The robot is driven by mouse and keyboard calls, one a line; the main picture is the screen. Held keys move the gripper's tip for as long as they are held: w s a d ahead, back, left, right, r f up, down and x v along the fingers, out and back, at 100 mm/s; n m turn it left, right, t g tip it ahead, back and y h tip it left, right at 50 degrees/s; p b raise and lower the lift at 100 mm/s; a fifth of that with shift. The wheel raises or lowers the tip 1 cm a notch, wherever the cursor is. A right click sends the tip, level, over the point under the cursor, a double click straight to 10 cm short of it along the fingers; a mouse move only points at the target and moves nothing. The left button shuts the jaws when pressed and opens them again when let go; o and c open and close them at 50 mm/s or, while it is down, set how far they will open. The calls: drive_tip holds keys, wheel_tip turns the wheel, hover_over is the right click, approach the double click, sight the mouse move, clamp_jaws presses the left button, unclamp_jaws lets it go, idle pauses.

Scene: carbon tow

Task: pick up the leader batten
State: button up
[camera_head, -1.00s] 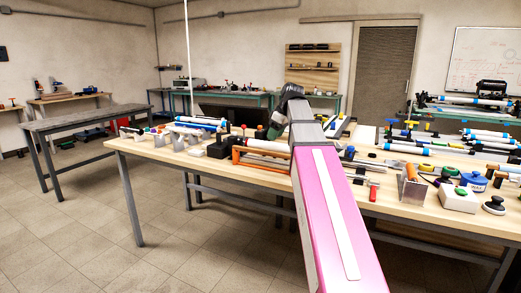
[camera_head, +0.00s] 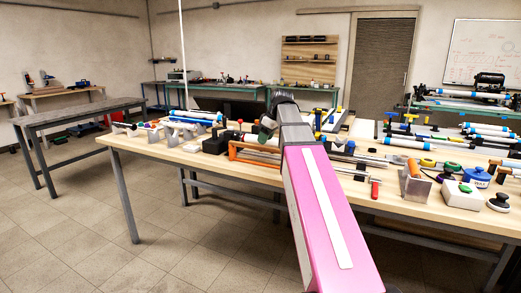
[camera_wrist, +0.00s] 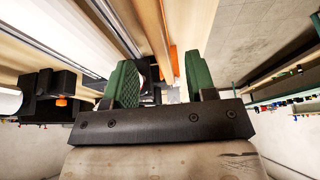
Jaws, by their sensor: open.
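In the wrist view a long, pale wooden strip (camera_wrist: 153,35) runs from the top edge down toward the space between my fingers; it looks like the leader batten, though I cannot be sure. My gripper (camera_wrist: 162,88) has its two green fingers wide apart, with nothing clasped between them. An orange part (camera_wrist: 173,60) shows beyond the fingers beside the strip. In the head view my gripper (camera_head: 266,128) is over the workbench, just above an orange frame (camera_head: 255,153). My pink arm hides part of the bench, and the batten cannot be made out there.
The wooden workbench (camera_head: 150,147) is crowded. A dark block (camera_head: 215,145) stands left of the orange frame.

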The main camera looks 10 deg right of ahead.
sight(261, 146)
drive_tip(key=x, duration=0.4)
drive_tip(key=shift+w+f, duration=0.1)
clamp_jaws()
